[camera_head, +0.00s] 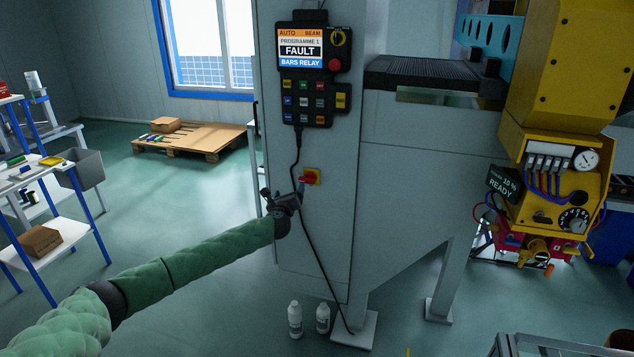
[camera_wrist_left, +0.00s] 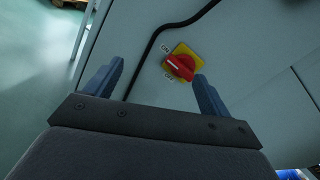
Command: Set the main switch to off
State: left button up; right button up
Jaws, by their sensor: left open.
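The main switch (camera_head: 310,177) is a red rotary knob on a yellow square plate, low on the grey cabinet side. In the left wrist view the red knob (camera_wrist_left: 180,66) shows a white line, with small ON and OFF marks on the left of the plate; the line lies closer to neither mark that I can tell for sure. My left gripper (camera_head: 287,196) is just left of and below the switch. In the left wrist view its two fingers (camera_wrist_left: 158,85) are apart and empty, with the knob ahead, nearer the right finger. My right gripper is not in view.
A black control pendant (camera_head: 313,107) hangs above the switch, its screen (camera_head: 301,48) reading FAULT. Its black cable (camera_head: 310,240) runs down the cabinet (camera_head: 340,200) beside the switch and my gripper. Two white bottles (camera_head: 295,319) stand on the floor below.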

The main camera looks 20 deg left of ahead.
aim_at(306, 181)
pick_arm(q)
jog(key=w+d+m+h, duration=0.1)
jog(key=w+m, duration=0.1)
jog(key=w+d+m+h, duration=0.1)
jog(key=w+m, duration=0.1)
jog(key=w+d+m+h+p, duration=0.1)
jog(key=w+m, duration=0.2)
jog(key=shift+d, duration=0.25)
jog(key=shift+w, duration=0.5)
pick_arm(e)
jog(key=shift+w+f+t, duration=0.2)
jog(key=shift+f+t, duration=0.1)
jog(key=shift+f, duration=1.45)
pick_arm(q)
jog(key=shift+c, duration=0.4)
jog(key=c, duration=0.9)
